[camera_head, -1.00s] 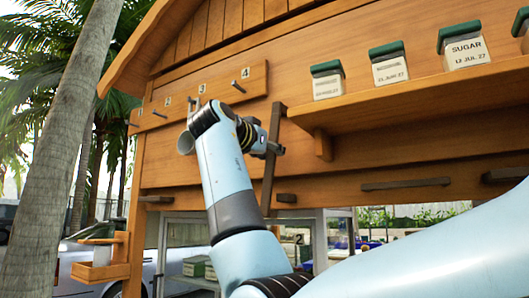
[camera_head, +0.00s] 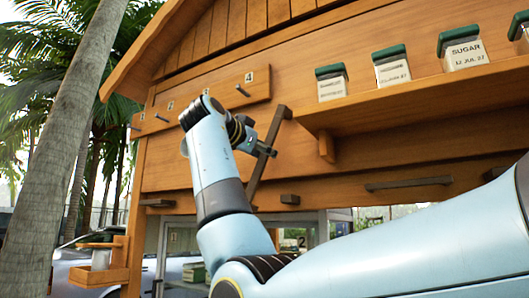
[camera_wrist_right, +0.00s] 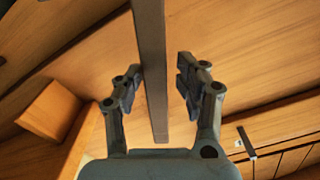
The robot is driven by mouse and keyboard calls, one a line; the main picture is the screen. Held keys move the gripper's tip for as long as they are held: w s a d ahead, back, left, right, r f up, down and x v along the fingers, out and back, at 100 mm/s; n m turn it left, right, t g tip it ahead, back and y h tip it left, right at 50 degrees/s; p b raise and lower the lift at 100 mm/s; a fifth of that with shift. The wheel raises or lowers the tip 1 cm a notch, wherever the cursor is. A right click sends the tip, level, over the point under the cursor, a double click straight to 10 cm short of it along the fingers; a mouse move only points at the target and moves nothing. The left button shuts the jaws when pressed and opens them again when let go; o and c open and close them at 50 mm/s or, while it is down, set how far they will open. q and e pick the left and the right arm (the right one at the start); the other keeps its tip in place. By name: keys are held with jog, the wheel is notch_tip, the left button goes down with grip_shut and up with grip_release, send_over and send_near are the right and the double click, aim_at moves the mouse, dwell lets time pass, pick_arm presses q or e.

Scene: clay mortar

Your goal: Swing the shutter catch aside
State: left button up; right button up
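The shutter catch is a long dark bar (camera_head: 277,123) on the wooden front, tilted with its lower end to the left. In the wrist view the bar (camera_wrist_right: 150,50) runs down between the fingers of my right gripper (camera_wrist_right: 160,92). These fingers stand apart, one on each side of the bar. The left finger is very close to it, and I cannot tell whether they touch; a gap shows at the right finger. In the head view my right gripper (camera_head: 262,149) is at the middle of the bar and hides part of it. My left gripper is not in view.
A shelf (camera_head: 420,93) with several green-lidded tins, one a sugar tin (camera_head: 464,50), is at the right. A numbered peg rail (camera_head: 225,93) is above left of my wrist. A dark horizontal handle (camera_head: 408,184) is at the lower right. A palm trunk (camera_head: 65,150) stands left.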

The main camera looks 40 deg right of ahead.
jog(key=shift+o, duration=0.2)
jog(key=shift+d, duration=0.1)
jog(key=shift+d+f, duration=0.1)
jog(key=shift+d, duration=0.2)
jog(key=v, duration=0.7)
jog(key=shift+a, duration=0.3)
